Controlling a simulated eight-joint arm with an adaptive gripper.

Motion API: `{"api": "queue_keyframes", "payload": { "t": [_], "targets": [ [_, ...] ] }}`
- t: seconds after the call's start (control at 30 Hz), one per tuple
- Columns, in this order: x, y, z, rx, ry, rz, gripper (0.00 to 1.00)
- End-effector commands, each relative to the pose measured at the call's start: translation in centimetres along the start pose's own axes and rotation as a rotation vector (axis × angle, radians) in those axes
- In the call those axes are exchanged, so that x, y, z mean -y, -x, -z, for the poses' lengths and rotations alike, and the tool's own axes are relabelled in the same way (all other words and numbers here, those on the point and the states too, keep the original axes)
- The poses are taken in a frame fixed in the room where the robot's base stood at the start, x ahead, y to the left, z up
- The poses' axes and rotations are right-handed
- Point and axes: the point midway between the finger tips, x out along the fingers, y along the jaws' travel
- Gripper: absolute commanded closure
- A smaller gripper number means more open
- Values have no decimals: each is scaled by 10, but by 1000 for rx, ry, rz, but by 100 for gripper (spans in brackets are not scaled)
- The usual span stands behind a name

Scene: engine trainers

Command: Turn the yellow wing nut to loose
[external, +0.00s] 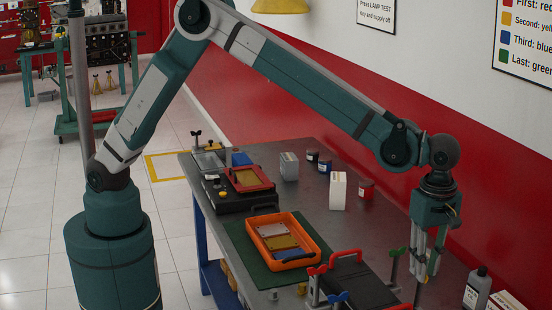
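My gripper (427,262) points down at the right end of the grey workbench, above the black fixture. Its narrow fingers overlap grey posts behind or below them, so I cannot tell whether they are open or touch anything. A red wing nut (317,270) and a blue wing nut (338,298) top posts left of the gripper. A green wing nut (396,252) is on a post just left of the fingers.
An orange tray (311,237) lies on a green mat (243,246). A black fixture (363,285) with a red handle (346,253) is between the posts. A white box (338,191) and small jars stand behind. A bottle (478,288) is at right. A wall sign (526,42) lists colours.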

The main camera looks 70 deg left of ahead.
Motion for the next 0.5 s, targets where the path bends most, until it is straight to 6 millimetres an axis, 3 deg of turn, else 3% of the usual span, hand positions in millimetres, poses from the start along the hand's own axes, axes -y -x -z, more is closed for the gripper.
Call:
{"api": "queue_keyframes", "payload": {
  "t": [0.5],
  "targets": [
    [0, 76, 0, 0, 0, 0, 82]
  ]
}}
